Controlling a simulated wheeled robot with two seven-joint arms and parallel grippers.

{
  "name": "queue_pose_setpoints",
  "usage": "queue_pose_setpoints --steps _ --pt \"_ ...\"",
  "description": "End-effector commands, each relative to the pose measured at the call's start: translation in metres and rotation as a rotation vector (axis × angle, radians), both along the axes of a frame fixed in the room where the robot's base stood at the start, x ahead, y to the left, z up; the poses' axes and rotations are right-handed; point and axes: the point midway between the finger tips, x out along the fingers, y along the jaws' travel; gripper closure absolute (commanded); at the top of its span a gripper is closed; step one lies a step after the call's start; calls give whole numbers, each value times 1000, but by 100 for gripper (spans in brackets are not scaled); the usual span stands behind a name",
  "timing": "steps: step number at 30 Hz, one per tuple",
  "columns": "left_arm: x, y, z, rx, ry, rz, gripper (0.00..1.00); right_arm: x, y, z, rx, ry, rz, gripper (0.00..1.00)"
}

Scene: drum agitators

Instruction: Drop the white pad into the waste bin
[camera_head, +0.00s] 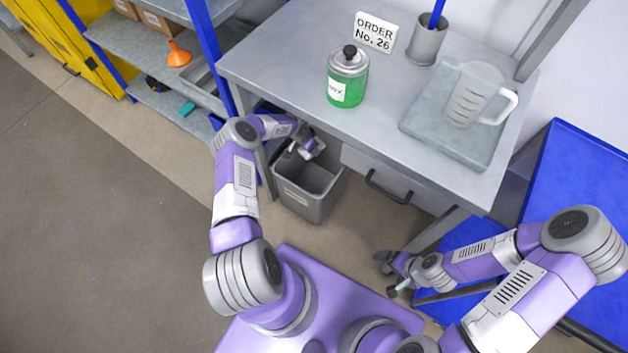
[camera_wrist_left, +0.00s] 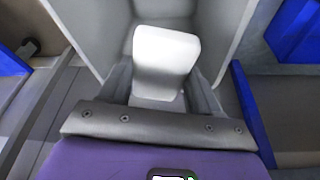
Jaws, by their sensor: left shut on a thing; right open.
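The white pad (camera_wrist_left: 165,62) shows in the left wrist view, between the two fingers of my left gripper (camera_wrist_left: 160,92). The fingers are shut on it, and the grey walls of the bin show around and beyond it. In the head view my left gripper (camera_head: 302,150) is at the top of the grey waste bin (camera_head: 310,203), over its opening. The pad is hard to make out there. The bin stands upright on the floor beside the bench. My right gripper (camera_head: 388,274) is open and empty, low in front of the bench.
The grey bench (camera_head: 285,70) carries a jar of green liquid (camera_head: 347,78), an order sign (camera_head: 375,32), a grey cup (camera_head: 427,44) and a clear jug (camera_head: 474,95) on a slab. A blue-posted shelf (camera_head: 150,45) stands left. Floor at left is clear.

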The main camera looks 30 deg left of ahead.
Motion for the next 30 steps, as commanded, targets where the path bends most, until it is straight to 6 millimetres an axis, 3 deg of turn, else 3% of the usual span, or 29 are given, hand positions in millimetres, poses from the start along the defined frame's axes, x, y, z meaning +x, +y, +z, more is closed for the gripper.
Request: queue_pose_setpoints --steps 4,5,10,20,30 --pt "0 0 1 0 0 0 66 0 0 1 0 0 0 0" --pt "0 0 1 0 0 0 33 0 0 1 0 0 0 0" --pt "0 0 1 0 0 0 8 0 0 1 0 0 0 0" --pt "-1 1 6 1 0 -1 8 0 0 3 0 0 0 0" --pt "-15 6 58 2 -1 0 8 0 0 30 0 0 0 0"
